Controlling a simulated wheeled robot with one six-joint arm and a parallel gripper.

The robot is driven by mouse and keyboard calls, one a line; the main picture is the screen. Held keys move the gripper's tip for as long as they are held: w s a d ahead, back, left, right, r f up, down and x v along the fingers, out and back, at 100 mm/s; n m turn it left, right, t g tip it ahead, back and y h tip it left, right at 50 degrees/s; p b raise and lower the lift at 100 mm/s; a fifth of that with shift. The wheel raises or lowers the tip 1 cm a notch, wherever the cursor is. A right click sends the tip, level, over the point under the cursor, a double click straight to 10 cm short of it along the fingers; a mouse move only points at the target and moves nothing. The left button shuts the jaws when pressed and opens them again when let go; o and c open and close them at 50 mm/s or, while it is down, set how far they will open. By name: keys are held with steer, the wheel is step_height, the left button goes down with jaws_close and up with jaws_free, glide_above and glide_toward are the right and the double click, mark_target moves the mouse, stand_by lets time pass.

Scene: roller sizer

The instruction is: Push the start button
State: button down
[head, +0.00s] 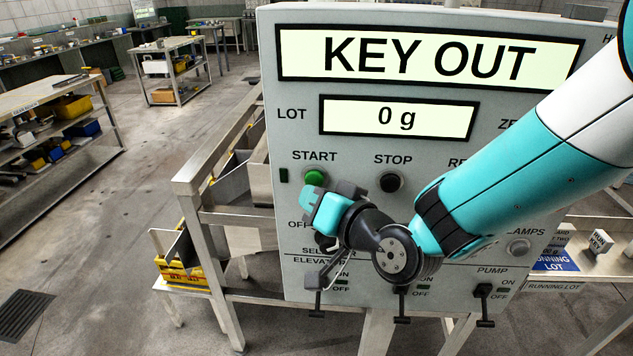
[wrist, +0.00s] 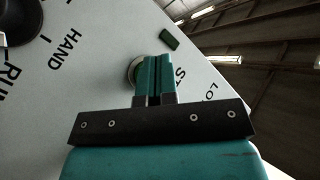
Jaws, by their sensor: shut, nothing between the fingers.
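The green start button (head: 315,178) sits under the word START on the grey control panel (head: 400,180). In the head view, my gripper (head: 307,196) is just below the button, close to the panel face. In the wrist view, my gripper (wrist: 155,62) has its two teal fingers shut together with nothing between them. They point at the panel and hide most of the start button; part of its pale rim (wrist: 132,72) shows beside them. I cannot tell whether the fingertips touch the button.
A dark stop button (head: 391,182) is right of the start button. A small dark green lamp (head: 283,175) is on its left. The display (head: 425,58) reads KEY OUT. Selector and pump switches (head: 483,292) line the lower panel. A metal frame (head: 200,175) stands left.

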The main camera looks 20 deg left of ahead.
steer(key=shift+s, duration=0.15)
steer(key=shift+s+d, duration=0.2)
steer(key=shift+s, duration=0.6)
steer(key=shift+s+d, duration=0.2)
steer(key=shift+s, duration=0.55)
steer(key=shift+s+d, duration=0.2)
steer(key=shift+s, duration=0.6)
steer(key=d+r+n+g+h, duration=0.1)
steer(key=d+r+g+h, duration=0.3)
steer(key=d, duration=0.7)
steer(key=s+d+r+g+h, duration=0.1)
steer(key=s+d+g+h, duration=0.1)
steer(key=s+d, duration=0.4)
steer(key=s+d+r+n+g+h, duration=0.1)
steer(key=s+d+g+h, duration=0.1)
steer(key=s+d, duration=0.5)
steer(key=d+h, duration=0.1)
steer(key=d, duration=0.4)
steer(key=shift+r+n+h, duration=0.3)
steer(key=shift+r+h, duration=0.1)
steer(key=shift+a, duration=0.1)
